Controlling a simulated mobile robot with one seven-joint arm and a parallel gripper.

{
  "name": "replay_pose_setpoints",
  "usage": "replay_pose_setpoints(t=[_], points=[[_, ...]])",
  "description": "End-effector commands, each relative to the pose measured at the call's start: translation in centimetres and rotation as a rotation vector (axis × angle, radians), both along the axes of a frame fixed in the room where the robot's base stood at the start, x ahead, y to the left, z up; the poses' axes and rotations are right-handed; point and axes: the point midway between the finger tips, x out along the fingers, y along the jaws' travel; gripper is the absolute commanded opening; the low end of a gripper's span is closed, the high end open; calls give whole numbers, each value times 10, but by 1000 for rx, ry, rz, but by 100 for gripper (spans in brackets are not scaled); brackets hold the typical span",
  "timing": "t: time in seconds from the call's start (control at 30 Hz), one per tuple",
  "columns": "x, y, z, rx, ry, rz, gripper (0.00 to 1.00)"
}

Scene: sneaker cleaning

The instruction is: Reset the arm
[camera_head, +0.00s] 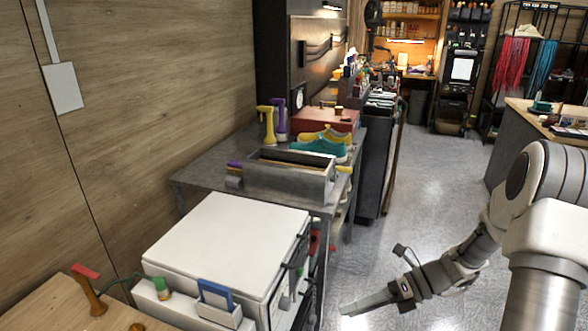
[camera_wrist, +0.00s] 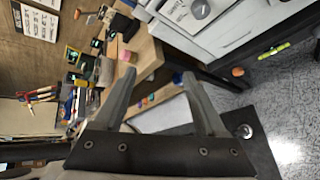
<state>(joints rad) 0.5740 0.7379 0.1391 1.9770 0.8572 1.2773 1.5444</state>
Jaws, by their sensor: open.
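My gripper (camera_head: 368,303) hangs over the open floor at the lower right of the head view, to the right of the white box-shaped unit. Its two fingers show spread apart in the wrist view (camera_wrist: 158,84), with nothing held between them. My arm comes in from the right edge of the head view and bends down to the left. In the wrist view the fingers point toward a wooden worktop (camera_wrist: 146,55), apart from it.
A grey metal table (camera_head: 205,176) carries a grey bin (camera_head: 290,180), teal and yellow sneakers (camera_head: 318,147) and spray bottles (camera_head: 267,125). The white unit (camera_head: 225,240) stands in front. A wooden counter (camera_head: 540,118) is at the right. The floor aisle (camera_head: 430,180) between is clear.

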Motion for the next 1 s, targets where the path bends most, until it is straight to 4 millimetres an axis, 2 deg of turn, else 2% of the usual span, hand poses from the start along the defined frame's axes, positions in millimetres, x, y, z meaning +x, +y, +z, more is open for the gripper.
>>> replay_pose_setpoints(t=[0.03,0.4,1.0], points=[[-4,3,13,-46,-74,65,74],[-46,14,79,-330,-603,595,74],[-116,9,169,-687,-1333,1577,74]])
